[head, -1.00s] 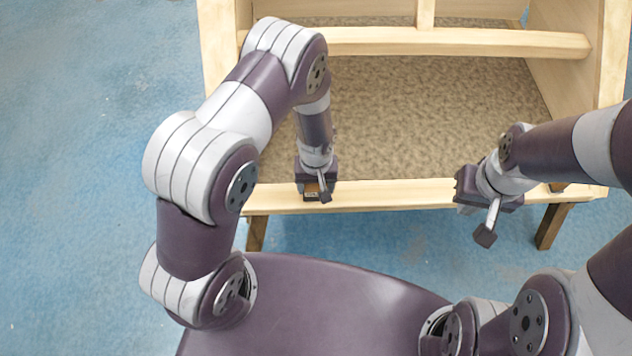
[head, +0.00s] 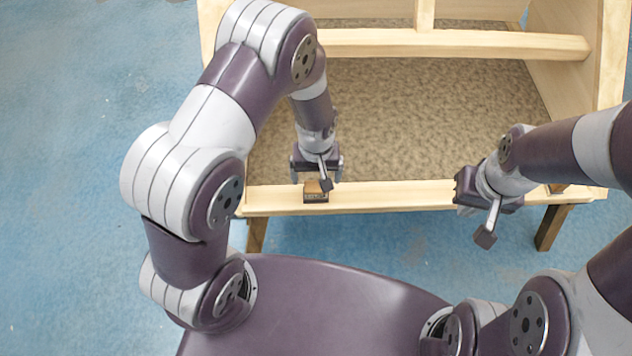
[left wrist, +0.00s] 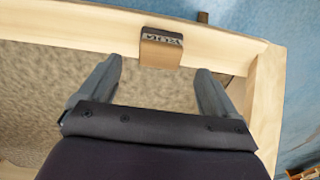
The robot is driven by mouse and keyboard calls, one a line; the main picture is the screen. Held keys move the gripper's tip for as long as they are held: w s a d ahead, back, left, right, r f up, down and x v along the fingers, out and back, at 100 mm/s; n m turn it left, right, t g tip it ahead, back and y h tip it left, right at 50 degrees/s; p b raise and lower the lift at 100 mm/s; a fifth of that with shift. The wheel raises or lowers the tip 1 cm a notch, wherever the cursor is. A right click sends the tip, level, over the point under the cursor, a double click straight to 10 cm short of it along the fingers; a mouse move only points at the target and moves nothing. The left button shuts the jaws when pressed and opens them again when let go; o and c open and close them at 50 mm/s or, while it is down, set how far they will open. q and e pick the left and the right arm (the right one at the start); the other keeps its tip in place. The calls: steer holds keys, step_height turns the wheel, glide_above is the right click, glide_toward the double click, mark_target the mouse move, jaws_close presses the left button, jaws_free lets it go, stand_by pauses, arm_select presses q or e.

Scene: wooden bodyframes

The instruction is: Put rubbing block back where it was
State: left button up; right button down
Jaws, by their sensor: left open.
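The rubbing block (head: 315,192) is a small brown block with a dark, lettered side. It sits on the front wooden rail (head: 400,196) of the frame, left of the rail's middle. It also shows in the left wrist view (left wrist: 161,47), resting on the rail beyond the fingertips. My left gripper (head: 316,176) is open and empty, just behind and above the block, apart from it. Its two spread fingers show in the left wrist view (left wrist: 158,75). My right gripper (head: 482,205) hangs near the right part of the rail; its fingers are too unclear to judge.
The wooden bodyframe has a speckled brown panel (head: 400,120) behind the front rail and a crossbar (head: 450,43) further back. Its legs (head: 551,226) stand on a blue floor (head: 90,120). The rail between my two grippers is clear.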

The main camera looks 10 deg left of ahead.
arm_select(q)
step_height(320, 180, up, 6)
steer(key=f, duration=0.1)
step_height(320, 180, up, 8)
steer(key=m, duration=0.2)
glide_above(316, 185)
steer(key=s+a, duration=0.3)
steer(key=a, duration=0.1)
steer(key=s+a+r+m+t, duration=0.1)
steer(key=s+a+r, duration=0.2)
steer(key=s+r, duration=0.1)
steer(key=shift+s+a+r+p, duration=0.2)
steer(key=shift+s+r+p, duration=0.25)
steer(key=shift+s, duration=0.45)
